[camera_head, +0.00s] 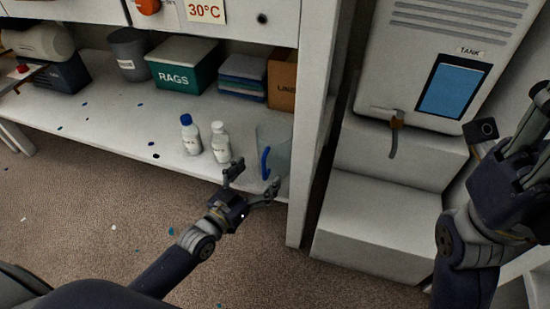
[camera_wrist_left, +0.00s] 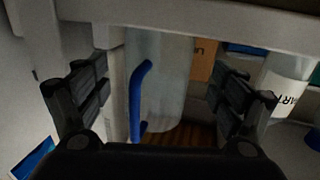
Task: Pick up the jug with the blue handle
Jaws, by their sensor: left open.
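The clear jug (camera_head: 280,146) with a blue handle (camera_head: 265,163) stands upright at the right end of the white shelf. My left gripper (camera_head: 251,183) is open and empty just in front of the jug, at the shelf's front edge. In the left wrist view the jug (camera_wrist_left: 168,85) and its blue handle (camera_wrist_left: 136,98) show between the open fingers (camera_wrist_left: 160,98), with no visible grip on them. My right gripper (camera_head: 532,135) is at the right edge of the head view, partly cut off, far from the jug.
Two white bottles, one blue-capped (camera_head: 190,135) and one white-capped (camera_head: 220,143), stand left of the jug. A white upright post (camera_head: 310,130) is close on its right. The rags box (camera_head: 184,64) and a cardboard box (camera_head: 282,80) stand behind. A tank (camera_head: 440,60) is farther right.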

